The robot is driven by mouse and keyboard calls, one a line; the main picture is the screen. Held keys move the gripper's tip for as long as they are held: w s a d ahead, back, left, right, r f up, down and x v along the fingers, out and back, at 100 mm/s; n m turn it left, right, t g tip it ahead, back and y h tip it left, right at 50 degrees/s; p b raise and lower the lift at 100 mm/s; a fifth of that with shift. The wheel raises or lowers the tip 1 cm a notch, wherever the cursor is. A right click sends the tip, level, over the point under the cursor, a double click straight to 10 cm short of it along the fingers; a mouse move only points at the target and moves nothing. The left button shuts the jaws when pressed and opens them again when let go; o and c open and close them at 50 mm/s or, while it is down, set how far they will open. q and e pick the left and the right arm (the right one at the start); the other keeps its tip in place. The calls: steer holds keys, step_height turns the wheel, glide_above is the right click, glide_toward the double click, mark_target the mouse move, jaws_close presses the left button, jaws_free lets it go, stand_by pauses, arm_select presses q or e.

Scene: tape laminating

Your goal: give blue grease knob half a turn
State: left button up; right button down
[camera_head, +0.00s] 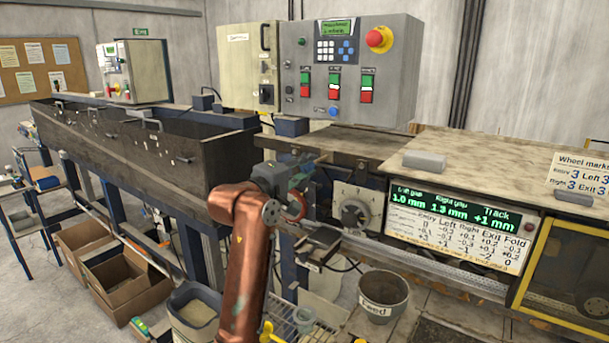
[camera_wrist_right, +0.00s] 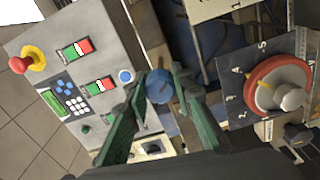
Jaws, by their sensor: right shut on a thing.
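The blue grease knob (camera_wrist_right: 160,86) is a round blue cap that shows between the fingertips in the right wrist view. My right gripper (camera_wrist_right: 166,82) has green fingers, one on each side of the knob, and is shut on it. In the head view my copper-coloured right arm rises from the bottom, and its gripper (camera_head: 304,172) is at the machine front, below the control box. The knob is hidden there behind the gripper. My left gripper is in neither view.
A red-ringed dial (camera_wrist_right: 278,86) lies right of the gripper in the wrist view. The control box (camera_head: 350,70), with a red emergency button (camera_head: 379,39), is above. A white dial plate (camera_head: 356,210) and a green display (camera_head: 448,207) are to the right. A bucket (camera_head: 383,297) stands below.

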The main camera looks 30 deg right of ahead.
steer(key=m+b, duration=0.1)
steer(key=m, duration=0.1)
steer(key=m+b, duration=0.1)
steer(key=shift+w+f+m, duration=0.1)
steer(key=shift+f+m, duration=0.2)
steer(key=shift+m, duration=0.1)
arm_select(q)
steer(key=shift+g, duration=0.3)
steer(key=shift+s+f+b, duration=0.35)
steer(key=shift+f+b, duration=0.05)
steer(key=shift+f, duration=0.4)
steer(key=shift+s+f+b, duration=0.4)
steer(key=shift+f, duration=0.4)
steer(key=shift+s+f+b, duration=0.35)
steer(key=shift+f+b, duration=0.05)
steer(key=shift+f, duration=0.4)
arm_select(e)
steer(key=shift+r+m, duration=0.1)
steer(key=shift+m, duration=1.8)
steer(key=c, duration=1.7)
jaws_free()
steer(key=shift+r, duration=0.1)
steer(key=shift+o, duration=0.2)
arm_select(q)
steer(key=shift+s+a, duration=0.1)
arm_select(e)
steer(key=shift+a, duration=0.15)
